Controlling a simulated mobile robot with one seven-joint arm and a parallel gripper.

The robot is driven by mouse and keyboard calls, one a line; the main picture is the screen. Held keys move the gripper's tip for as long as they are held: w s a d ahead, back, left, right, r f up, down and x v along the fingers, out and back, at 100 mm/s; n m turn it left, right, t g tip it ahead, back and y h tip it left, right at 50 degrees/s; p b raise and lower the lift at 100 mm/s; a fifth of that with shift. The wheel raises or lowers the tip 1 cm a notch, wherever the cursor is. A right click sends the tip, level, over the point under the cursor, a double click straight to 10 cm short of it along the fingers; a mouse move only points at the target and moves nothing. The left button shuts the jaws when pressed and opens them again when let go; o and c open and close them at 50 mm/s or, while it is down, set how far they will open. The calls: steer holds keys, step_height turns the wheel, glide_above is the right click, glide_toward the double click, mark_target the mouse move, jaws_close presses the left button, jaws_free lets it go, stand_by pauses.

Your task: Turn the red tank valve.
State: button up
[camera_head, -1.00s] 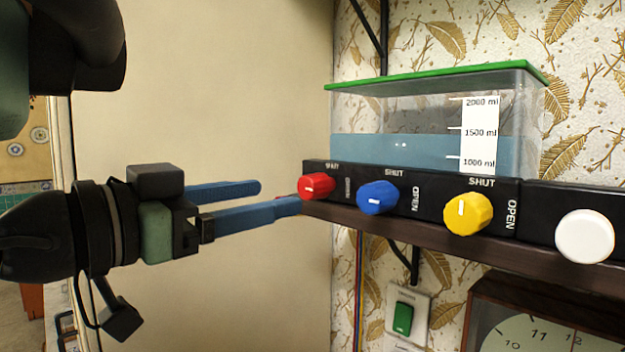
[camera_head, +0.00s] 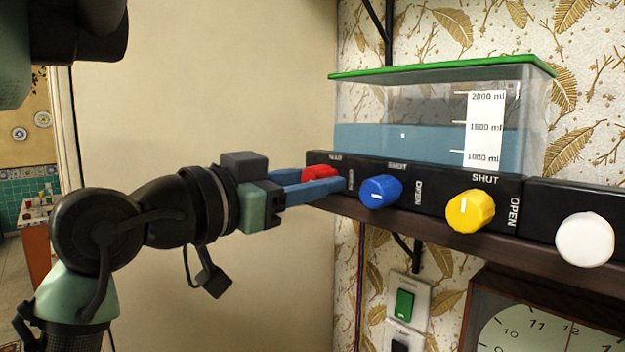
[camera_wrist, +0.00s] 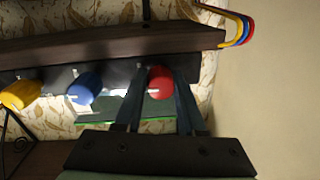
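The red valve knob (camera_head: 320,174) is at the left end of the black panel, partly hidden by my fingers in the head view. In the wrist view the red knob (camera_wrist: 161,82) sits between my two blue fingers, with a white mark at its left edge. My gripper (camera_head: 318,183) has reached the knob, one finger on each side. Its fingers are apart in the wrist view (camera_wrist: 163,80). I cannot tell whether they touch the knob. The clear tank (camera_head: 440,120) with blue water and a green lid stands behind the panel.
A blue knob (camera_head: 381,191) is close to the right of my fingers, then a yellow knob (camera_head: 470,211) and a white knob (camera_head: 584,239). The dark shelf (camera_head: 440,238) runs below the panel. A clock (camera_head: 545,325) and a green switch (camera_head: 404,304) are lower down. Left of the panel is a bare wall.

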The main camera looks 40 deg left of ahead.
jaws_close()
steer(key=shift+n, duration=0.3)
steer(key=n+p, duration=0.1)
steer(key=n, duration=0.3)
steer(key=shift+r+p, duration=0.15)
steer(key=shift+p, duration=0.25)
steer(key=n+p, duration=0.2)
steer(key=n, duration=0.2)
steer(key=shift+n, duration=0.3)
steer(key=n+p, duration=0.3)
steer(key=n, duration=0.1)
steer(key=shift+r+g, duration=0.1)
steer(key=shift+g, duration=0.2)
steer(key=shift+n+h+p, duration=0.3)
steer(key=shift+n+p, duration=1.3)
steer(key=shift+n, duration=0.5)
steer(key=shift+f, duration=0.2)
